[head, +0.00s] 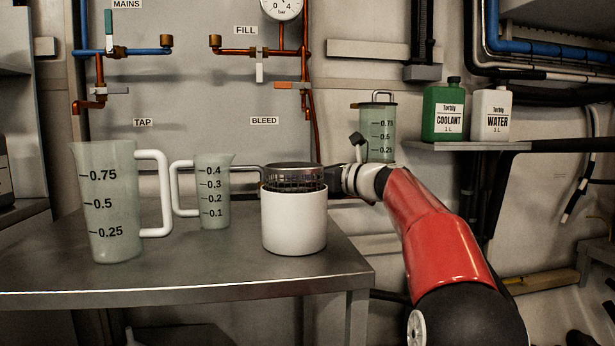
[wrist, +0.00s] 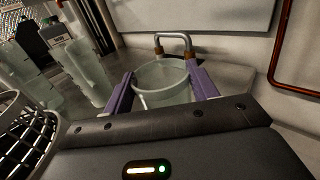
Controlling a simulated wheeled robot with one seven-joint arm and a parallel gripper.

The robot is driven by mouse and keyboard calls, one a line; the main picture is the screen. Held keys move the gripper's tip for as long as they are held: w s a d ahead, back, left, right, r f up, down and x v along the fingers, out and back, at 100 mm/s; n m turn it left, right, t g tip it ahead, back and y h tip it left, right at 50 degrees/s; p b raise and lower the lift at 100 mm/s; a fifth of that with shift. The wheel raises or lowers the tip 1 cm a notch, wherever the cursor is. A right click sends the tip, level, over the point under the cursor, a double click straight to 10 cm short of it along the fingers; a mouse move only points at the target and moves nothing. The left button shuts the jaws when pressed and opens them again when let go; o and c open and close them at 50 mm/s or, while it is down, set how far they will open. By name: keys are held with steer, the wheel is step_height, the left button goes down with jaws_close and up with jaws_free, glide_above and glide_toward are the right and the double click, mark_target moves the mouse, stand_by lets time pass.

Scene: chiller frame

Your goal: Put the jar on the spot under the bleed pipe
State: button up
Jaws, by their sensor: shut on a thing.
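The jar (head: 213,205) is the smaller translucent jug marked up to 0.4, with a white handle on its left. It is upright at the table's back; I cannot tell whether it touches the table. My gripper (head: 242,168) reaches left behind the white pot and is shut on it. The copper bleed pipe (head: 315,125) comes down the wall right of the BLEED label. The spot beneath it is hidden behind the pot and my arm.
A larger jug (head: 110,215) stands front left on the table (head: 190,275). A white pot (head: 294,222) with a mesh basket (head: 293,178) above it stands in front of my gripper. Another marked vessel (head: 378,130) is behind my arm. Green and white bottles stand on the right shelf (head: 450,146).

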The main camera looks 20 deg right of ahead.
steer(key=o, duration=1.2)
steer(key=shift+f, duration=0.1)
steer(key=v, duration=1.2)
